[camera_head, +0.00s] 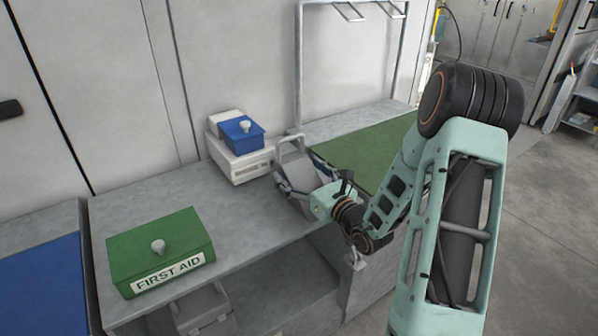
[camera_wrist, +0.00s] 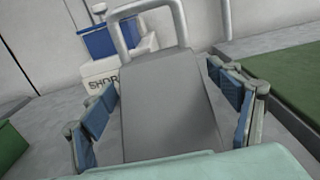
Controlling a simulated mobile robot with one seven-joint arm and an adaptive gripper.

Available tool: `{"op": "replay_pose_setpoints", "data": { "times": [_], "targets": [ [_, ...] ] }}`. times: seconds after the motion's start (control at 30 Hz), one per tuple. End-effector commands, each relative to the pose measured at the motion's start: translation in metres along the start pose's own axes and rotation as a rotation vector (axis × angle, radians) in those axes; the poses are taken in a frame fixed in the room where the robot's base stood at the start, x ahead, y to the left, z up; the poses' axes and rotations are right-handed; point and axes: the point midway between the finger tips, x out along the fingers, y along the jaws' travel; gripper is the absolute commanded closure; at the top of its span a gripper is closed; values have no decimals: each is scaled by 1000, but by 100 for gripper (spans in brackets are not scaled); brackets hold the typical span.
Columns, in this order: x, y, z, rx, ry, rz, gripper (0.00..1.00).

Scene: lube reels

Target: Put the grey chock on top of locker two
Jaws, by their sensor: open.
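The grey chock (camera_wrist: 168,105), a wedge-like block with a loop handle, stands on the grey workbench (camera_head: 245,218). It also shows in the head view (camera_head: 302,172), partly hidden by my gripper. My gripper (camera_head: 296,168) is open, with one finger on each side of the chock. In the wrist view, my gripper (camera_wrist: 163,80) shows a gap between the left finger and the chock; the right finger is closer, and I cannot tell if it touches. I cannot pick out locker two by any label in these views.
A white lettered box (camera_head: 240,164) with a blue lidded box (camera_head: 237,133) on it stands behind the chock. A green first aid box (camera_head: 160,252) sits at the bench's left. The bench between is clear.

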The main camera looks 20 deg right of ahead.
Motion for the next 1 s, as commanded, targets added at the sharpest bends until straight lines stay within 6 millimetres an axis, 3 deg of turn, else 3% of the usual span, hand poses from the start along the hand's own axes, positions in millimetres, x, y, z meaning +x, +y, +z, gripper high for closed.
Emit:
{"op": "replay_pose_setpoints", "data": {
  "times": [0.17, 0.6, 0.8, 1.0],
  "targets": [
    [-11, -1, 2, 0, 2, -1, 18],
    [-100, -1, 2, 2, 1, -4, 18],
    [-118, 0, 2, 0, 1, -1, 18],
    [-120, 0, 2, 0, 0, 0, 18]
  ]
}}
